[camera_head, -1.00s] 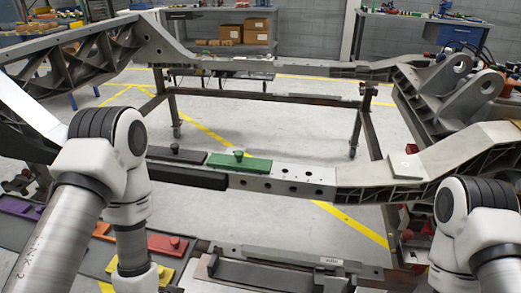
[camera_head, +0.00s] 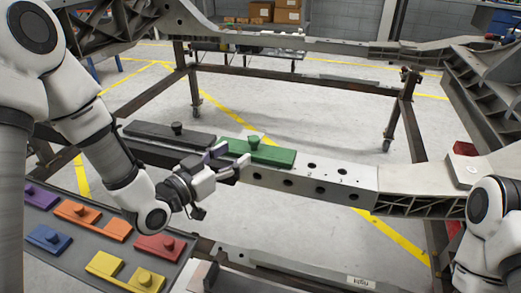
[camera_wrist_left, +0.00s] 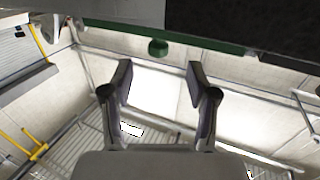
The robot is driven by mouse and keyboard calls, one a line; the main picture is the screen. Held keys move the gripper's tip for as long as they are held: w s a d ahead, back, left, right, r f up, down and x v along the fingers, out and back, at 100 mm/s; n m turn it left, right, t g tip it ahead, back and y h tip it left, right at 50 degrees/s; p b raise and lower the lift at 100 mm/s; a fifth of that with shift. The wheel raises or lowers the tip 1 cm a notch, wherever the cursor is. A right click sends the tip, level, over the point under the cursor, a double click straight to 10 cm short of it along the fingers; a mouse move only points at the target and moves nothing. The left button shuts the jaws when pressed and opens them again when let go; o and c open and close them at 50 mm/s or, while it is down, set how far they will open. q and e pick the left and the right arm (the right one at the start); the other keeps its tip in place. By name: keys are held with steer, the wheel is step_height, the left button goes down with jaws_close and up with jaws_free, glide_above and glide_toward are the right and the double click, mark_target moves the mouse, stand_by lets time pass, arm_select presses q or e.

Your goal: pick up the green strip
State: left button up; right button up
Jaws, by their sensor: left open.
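The green strip (camera_head: 275,156), with a round knob on top, lies on the grey chassis rail (camera_head: 335,183) in the head view. My left gripper (camera_head: 232,164) is open and empty beside the strip's left end, on the near side. In the left wrist view, the strip's edge (camera_wrist_left: 205,43) and its knob (camera_wrist_left: 158,47) show at the top, beyond the two spread fingertips (camera_wrist_left: 158,76). There is a gap between the fingertips and the knob. My right gripper is out of view; only part of its arm shows.
A black strip (camera_head: 170,134) with a knob lies left of the green one. A tray (camera_head: 72,257) holds purple, orange, blue, red and yellow pieces at the lower left. Another rail part (camera_head: 300,268) lies in front. Chassis frames surround the open floor.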

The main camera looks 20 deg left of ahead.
mark_target(250, 141)
arm_select(q)
steer(key=x, duration=0.5)
steer(key=b+x, duration=0.1)
steer(key=x, duration=0.1)
steer(key=shift+w+d+r, duration=0.25)
steer(key=shift+d+r, duration=0.05)
steer(key=shift+r, duration=0.1)
jaws_close()
